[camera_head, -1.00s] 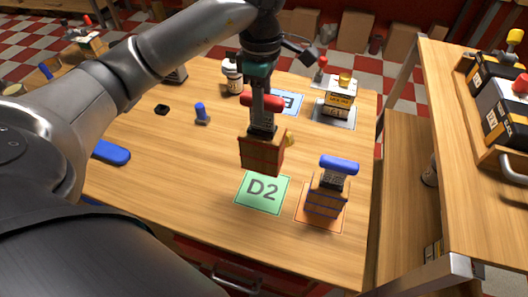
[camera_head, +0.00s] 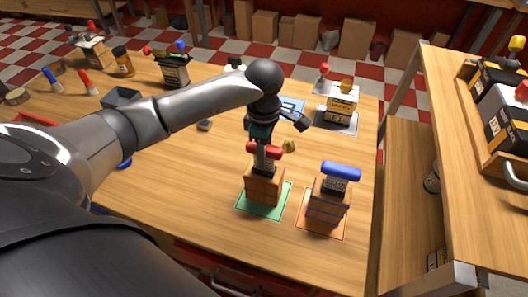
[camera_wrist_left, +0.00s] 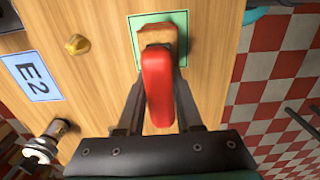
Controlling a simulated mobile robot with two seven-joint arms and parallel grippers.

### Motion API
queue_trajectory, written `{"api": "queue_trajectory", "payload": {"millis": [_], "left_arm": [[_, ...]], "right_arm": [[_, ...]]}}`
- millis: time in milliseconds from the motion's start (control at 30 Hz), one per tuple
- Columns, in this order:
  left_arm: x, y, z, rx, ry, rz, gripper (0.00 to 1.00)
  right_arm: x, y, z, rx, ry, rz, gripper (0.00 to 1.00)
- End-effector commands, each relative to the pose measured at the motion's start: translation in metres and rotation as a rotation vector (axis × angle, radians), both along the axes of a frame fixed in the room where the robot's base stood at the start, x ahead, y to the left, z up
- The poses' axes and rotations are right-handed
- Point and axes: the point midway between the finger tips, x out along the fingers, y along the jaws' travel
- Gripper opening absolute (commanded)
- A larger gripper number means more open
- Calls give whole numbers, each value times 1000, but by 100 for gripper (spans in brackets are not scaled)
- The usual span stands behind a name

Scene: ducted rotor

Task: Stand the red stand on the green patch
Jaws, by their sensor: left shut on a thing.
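The red stand (camera_head: 263,186) is a brown block-like base with a dark middle and a red bar on top. In the head view it is upright over the green patch (camera_head: 281,207), whose edges show around its base. I cannot tell for sure whether the base touches the patch. My left gripper (camera_head: 265,153) comes down from above and is shut on the red stand at its upper part. In the left wrist view the red bar (camera_wrist_left: 158,88) lies between the fingers, with the green patch (camera_wrist_left: 134,28) beyond it. My right gripper is not in view.
A blue-topped stand (camera_head: 328,200) stands on an orange patch just to the right. A small yellow piece (camera_head: 289,146) lies behind the red stand. A yellow-topped block (camera_head: 341,103) stands farther back. The blue E2 patch (camera_wrist_left: 32,76) shows in the left wrist view.

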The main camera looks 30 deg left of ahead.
Motion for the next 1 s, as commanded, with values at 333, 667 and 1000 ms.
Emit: {"api": "queue_trajectory", "payload": {"millis": [333,667,1000], "left_arm": [[0,0,-2,0,1,0,50],[0,0,-2,0,1,0,64],[1,1,36,2,-6,0,64]], "right_arm": [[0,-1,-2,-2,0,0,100],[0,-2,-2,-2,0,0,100],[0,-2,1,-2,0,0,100]]}}
